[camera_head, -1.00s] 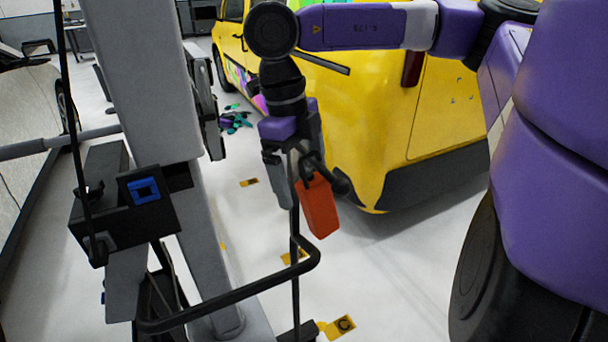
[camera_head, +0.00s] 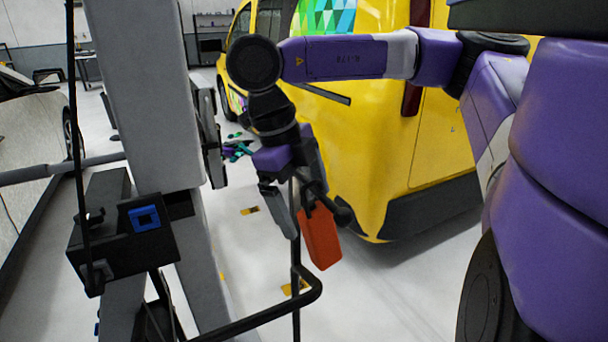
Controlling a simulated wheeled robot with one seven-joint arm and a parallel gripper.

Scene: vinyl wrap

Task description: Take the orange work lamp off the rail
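The orange work lamp (camera_head: 320,236) hangs below a short dark peg with a rounded end, near the middle of the head view. A thin black upright rod (camera_head: 296,262) runs just left of the lamp. I cannot tell clearly which dark part is the rail. My gripper (camera_head: 299,208) points downward at the lamp's top. Its grey left finger is left of the rod, and its other finger is to the right, partly hidden behind the dark peg. The fingers look spread apart. I cannot make out whether they touch the lamp.
A grey lift post (camera_head: 150,100) with a black box (camera_head: 112,240) stands on the left. A bent black bar (camera_head: 270,318) crosses below the lamp. A yellow van (camera_head: 385,140) stands close behind my arm. The floor between van and post is mostly clear.

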